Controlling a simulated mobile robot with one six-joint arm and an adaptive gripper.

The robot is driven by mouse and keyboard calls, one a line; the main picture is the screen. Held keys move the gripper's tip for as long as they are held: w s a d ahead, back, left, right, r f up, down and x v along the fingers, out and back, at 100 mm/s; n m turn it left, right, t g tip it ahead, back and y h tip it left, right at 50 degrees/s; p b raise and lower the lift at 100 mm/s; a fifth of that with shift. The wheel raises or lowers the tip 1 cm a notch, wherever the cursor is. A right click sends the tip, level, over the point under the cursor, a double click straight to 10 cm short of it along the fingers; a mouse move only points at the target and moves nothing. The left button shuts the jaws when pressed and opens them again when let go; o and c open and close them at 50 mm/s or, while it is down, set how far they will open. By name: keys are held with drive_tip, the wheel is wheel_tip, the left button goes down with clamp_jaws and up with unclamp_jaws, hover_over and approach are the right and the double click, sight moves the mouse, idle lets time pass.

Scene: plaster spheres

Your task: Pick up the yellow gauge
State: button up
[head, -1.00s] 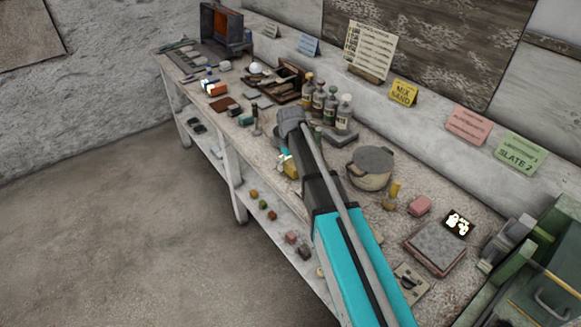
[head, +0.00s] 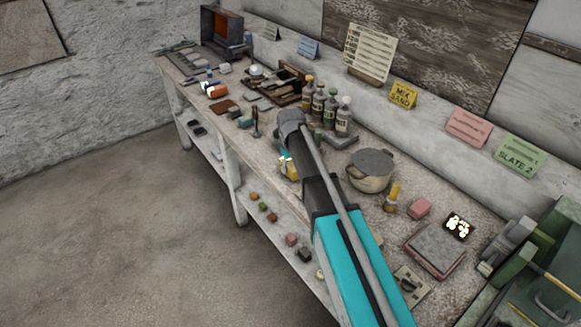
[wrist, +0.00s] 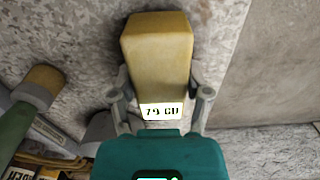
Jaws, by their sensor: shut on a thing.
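The yellow gauge (wrist: 158,55) is a yellow block with a white label at its near end, seen in the wrist view. My gripper (wrist: 161,97) has a grey finger on each side of it and is shut on it. The block stretches ahead of the fingers over the speckled bench top. I cannot tell whether it touches the bench. In the head view my arm hides most of the grip, and a small patch of yellow (head: 291,170) shows at the bench's front edge beside the arm.
The bench (head: 322,220) is crowded. Several bottles (head: 325,105) stand behind my arm, and a lidded pot (head: 370,170) stands to its right. A green-handled tool (wrist: 28,105) lies left of the gripper in the wrist view. Open floor (head: 120,240) lies before the bench.

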drive_tip(key=shift+r, duration=0.15)
wheel_tip(320, 180, up, 2)
drive_tip(key=shift+p, duration=1.1)
drive_tip(key=s+d+r+p, duration=0.2)
drive_tip(key=s+r+p, duration=0.9)
drive_tip(key=s, duration=0.3)
drive_tip(key=shift+d, duration=0.2)
drive_tip(key=shift+w+r, duration=0.1)
drive_tip(key=o, duration=0.7)
drive_tip(key=c, duration=0.4)
